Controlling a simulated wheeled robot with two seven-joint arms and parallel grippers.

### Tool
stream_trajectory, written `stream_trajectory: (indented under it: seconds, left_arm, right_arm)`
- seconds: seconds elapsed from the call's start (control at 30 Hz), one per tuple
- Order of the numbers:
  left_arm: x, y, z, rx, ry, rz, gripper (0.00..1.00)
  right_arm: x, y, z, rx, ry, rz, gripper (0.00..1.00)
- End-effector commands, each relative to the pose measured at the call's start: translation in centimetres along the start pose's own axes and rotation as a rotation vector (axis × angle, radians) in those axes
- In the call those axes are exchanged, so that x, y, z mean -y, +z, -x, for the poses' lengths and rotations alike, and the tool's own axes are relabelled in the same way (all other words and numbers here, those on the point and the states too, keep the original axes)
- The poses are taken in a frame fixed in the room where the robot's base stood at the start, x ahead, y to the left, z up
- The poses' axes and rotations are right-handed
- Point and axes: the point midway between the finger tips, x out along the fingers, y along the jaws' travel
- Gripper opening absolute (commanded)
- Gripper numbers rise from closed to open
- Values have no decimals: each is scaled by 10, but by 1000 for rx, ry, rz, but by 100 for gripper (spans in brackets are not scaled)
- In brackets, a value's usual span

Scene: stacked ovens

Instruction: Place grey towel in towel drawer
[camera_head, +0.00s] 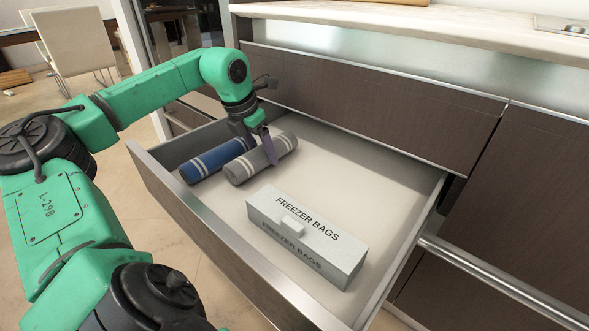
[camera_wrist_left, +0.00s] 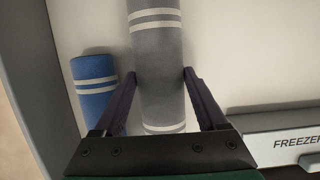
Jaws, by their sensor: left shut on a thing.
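The grey towel (camera_head: 246,167) is a roll with pale stripes near both ends. It lies inside the open drawer (camera_head: 372,186), beside the blue towel (camera_head: 214,159), which is a striped roll too. My left gripper (camera_head: 268,151) comes down over the grey towel and is shut on it. In the left wrist view its two dark fingers (camera_wrist_left: 159,76) press either side of the grey towel (camera_wrist_left: 157,55), and the blue towel (camera_wrist_left: 95,85) is to the left. Whether the grey towel bears fully on the drawer floor is hard to tell. My right gripper is out of view.
A freezer bags box (camera_head: 305,237) stands in the near part of the drawer. The drawer's right and back area is bare. A closed drawer front (camera_head: 400,110) and countertop (camera_head: 420,22) rise behind it. A white chair (camera_head: 75,42) stands far off at the left.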

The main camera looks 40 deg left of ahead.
Motion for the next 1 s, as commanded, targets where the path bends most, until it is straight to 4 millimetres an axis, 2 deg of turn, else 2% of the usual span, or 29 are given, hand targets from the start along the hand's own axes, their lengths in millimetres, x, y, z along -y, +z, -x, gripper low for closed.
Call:
stream_trajectory:
  seconds: [0.03, 0.1, 0.47, 0.6, 0.67, 0.97, 1.0]
  left_arm:
    - [11, 8, 6, -2, -7, -9, 17]
    - [22, 14, 5, -3, -8, -7, 17]
    - [51, 30, 2, 4, -10, -3, 17]
    - [73, 42, -4, 7, -9, -5, 17]
    - [71, 34, -22, -1, -2, -1, 17]
    - [70, 34, -21, 1, -1, -1, 17]
    - [70, 34, -22, 0, -1, -2, 78]
  right_arm:
    - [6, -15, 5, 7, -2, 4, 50]
    - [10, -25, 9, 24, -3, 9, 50]
    - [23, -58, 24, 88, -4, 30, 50]
    - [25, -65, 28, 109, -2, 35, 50]
    - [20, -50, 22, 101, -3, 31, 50]
    - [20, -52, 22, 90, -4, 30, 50]
    - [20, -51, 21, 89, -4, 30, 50]
